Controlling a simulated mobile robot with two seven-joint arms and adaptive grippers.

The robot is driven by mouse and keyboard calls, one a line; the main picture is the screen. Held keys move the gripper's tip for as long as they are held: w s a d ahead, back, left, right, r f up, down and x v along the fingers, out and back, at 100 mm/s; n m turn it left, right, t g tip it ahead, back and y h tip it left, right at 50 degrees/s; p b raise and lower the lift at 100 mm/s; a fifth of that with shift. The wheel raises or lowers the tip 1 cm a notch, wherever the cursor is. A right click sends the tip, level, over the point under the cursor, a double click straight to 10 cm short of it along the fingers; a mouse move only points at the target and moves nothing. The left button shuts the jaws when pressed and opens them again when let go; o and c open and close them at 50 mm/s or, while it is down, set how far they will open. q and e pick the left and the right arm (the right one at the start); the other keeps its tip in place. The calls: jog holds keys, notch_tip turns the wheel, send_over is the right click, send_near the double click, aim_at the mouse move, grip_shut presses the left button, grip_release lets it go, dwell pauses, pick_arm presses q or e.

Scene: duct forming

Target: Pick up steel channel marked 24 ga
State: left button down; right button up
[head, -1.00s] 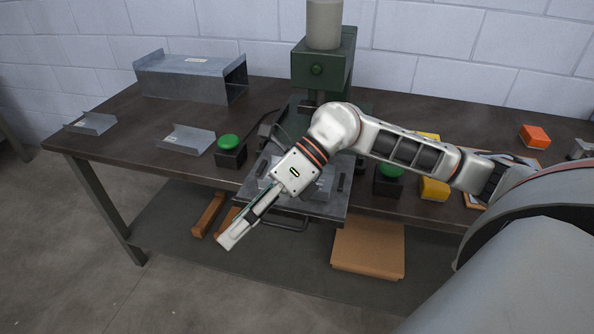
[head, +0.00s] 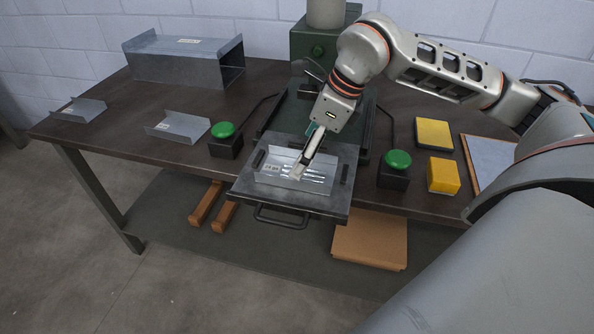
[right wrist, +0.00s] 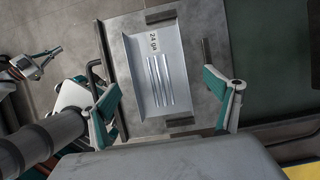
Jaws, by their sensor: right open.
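The steel channel marked 24 ga (head: 275,177) lies on the press's metal tray between dark stop blocks. In the right wrist view the channel (right wrist: 154,75) shows its "24 ga" label and several long raised ribs. My right gripper (head: 296,175) is over the channel in the head view and hides part of it. In the right wrist view my right gripper (right wrist: 170,112) has its fingers spread wide, one on each side of the channel, and nothing between the pads is gripped. My left gripper does not show in the head view.
The tray (head: 325,206) sticks out from the green press (head: 312,45). Green buttons on black boxes stand left (head: 223,130) and right (head: 398,160) of it. Two plain channels (head: 180,126) (head: 80,109) and a long duct (head: 180,65) lie left. Yellow blocks (head: 443,176) lie right.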

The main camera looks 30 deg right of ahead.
jog(key=x, duration=0.4)
jog(key=shift+s+a+f, duration=0.1)
jog(key=shift+s+f, duration=0.05)
jog(key=c, duration=1.3)
